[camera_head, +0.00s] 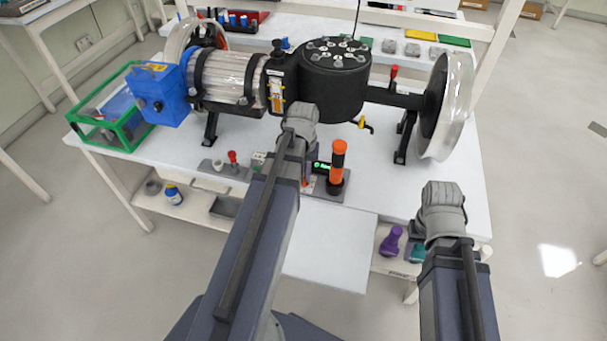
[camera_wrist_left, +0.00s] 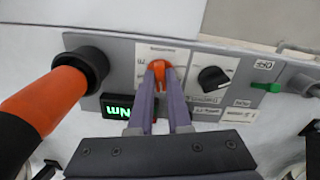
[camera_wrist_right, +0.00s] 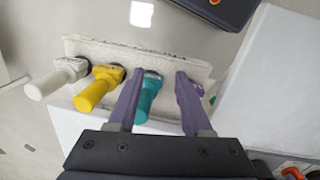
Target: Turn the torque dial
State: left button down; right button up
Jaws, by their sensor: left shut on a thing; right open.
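In the left wrist view, a grey control panel (camera_wrist_left: 120,48) carries an orange dial (camera_wrist_left: 159,68) beside a lit green display (camera_wrist_left: 117,109). I take this orange dial for the torque dial; its label is too blurred to read. My left gripper (camera_wrist_left: 159,80) is shut on it, one finger on each side. A black knob (camera_wrist_left: 212,78) sits to its right. In the head view, my left wrist hides the dial. My right gripper (camera_wrist_right: 160,77) is open and apart from the panel, with a teal-handled tool (camera_wrist_right: 148,95) showing between its fingers, not gripped.
An orange-and-black handle (camera_head: 338,155) stands upright beside the display. The chassis rig with a black drum (camera_head: 335,85) is behind the panel. A rack (camera_wrist_right: 108,50) of coloured handles shows in the right wrist view. A green-framed box (camera_head: 95,115) is at the left.

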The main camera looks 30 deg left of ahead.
pick_arm(q)
jog(key=m, duration=0.6)
jog(key=shift+m, duration=0.6)
jog(key=c, duration=0.9)
grip_release()
jog(key=shift+o, duration=0.2)
jog(key=shift+r, duration=0.15)
notch_tip(320, 180, up, 8)
jog(key=p, duration=0.8)
jog(key=shift+f, duration=0.2)
jog(key=shift+s+f, duration=0.1)
